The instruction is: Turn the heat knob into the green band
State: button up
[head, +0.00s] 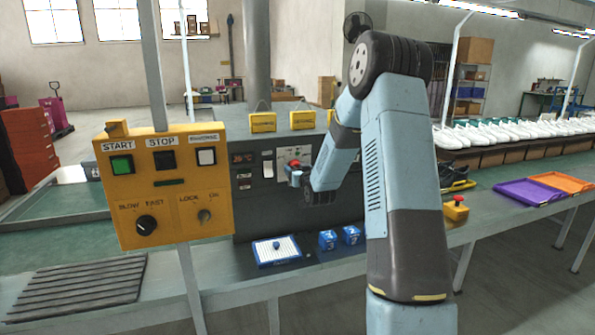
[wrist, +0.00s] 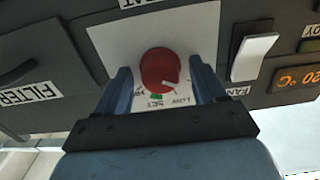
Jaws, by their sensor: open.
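The red heat knob (wrist: 160,70) sits on a white plate (wrist: 108,40) on the dark machine front, seen upside down in the wrist view. Its white pointer mark is toward the lower right of the picture, on the LOW side. A small green band (wrist: 157,95) shows just below the knob, beside the word SET; the pointer is off it. My gripper (wrist: 160,66) is open, with one blue finger on each side of the knob and a visible gap to each. In the head view my gripper (head: 296,174) is at the white plate (head: 294,152), mostly hiding the knob.
A white FAN rocker switch (wrist: 254,56) and an orange temperature display (wrist: 297,78) are close beside the plate. A dark FILTER handle (wrist: 30,70) is on the other side. A yellow control box (head: 170,222) stands left of the machine.

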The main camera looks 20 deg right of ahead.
jog(key=shift+c, duration=0.4)
jog(key=c, duration=1)
jog(key=shift+s+d+m, duration=0.1)
jog(key=shift+d+m, duration=0.05)
jog(key=shift+m, duration=7.65)
jog(key=shift+f, duration=0.1)
